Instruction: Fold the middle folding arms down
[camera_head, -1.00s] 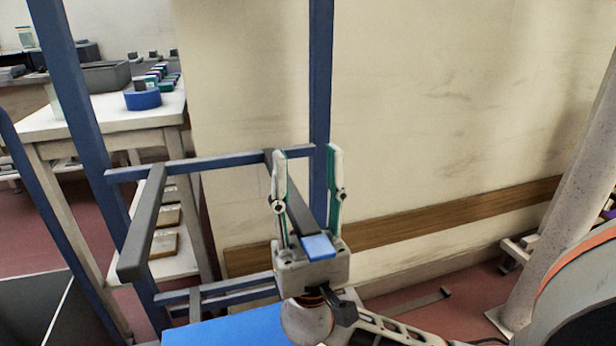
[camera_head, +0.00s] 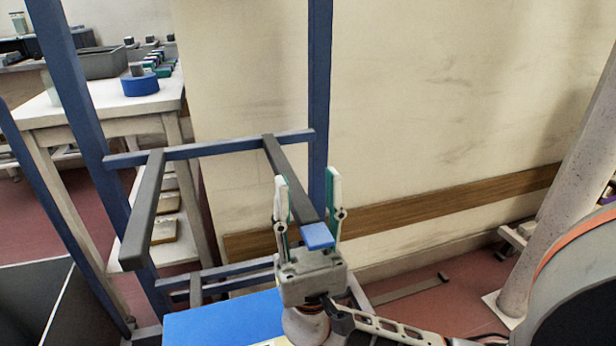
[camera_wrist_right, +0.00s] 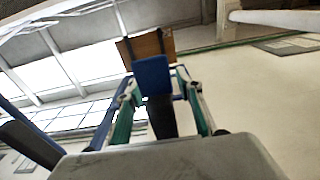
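Two dark grey folding arms stick out from the blue crossbar (camera_head: 215,147) of a blue rack: a left one (camera_head: 144,210) and a right one (camera_head: 290,180) with a blue end. Both look raised and roughly level. My right gripper (camera_head: 308,180) points up, its green-and-white fingers apart on either side of the right arm's blue-ended tip. The right wrist view shows a blue face (camera_wrist_right: 152,75) and a dark bar between the fingers, with gaps beside them; contact is not visible. My left gripper is out of view.
A lower blue crossbar (camera_head: 235,268) with a grey arm lies below. A blue surface (camera_head: 225,322) is beneath the rack. A white table (camera_head: 105,108) stands behind left, a plain wall (camera_head: 440,110) behind, and a pale post (camera_head: 560,220) at right.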

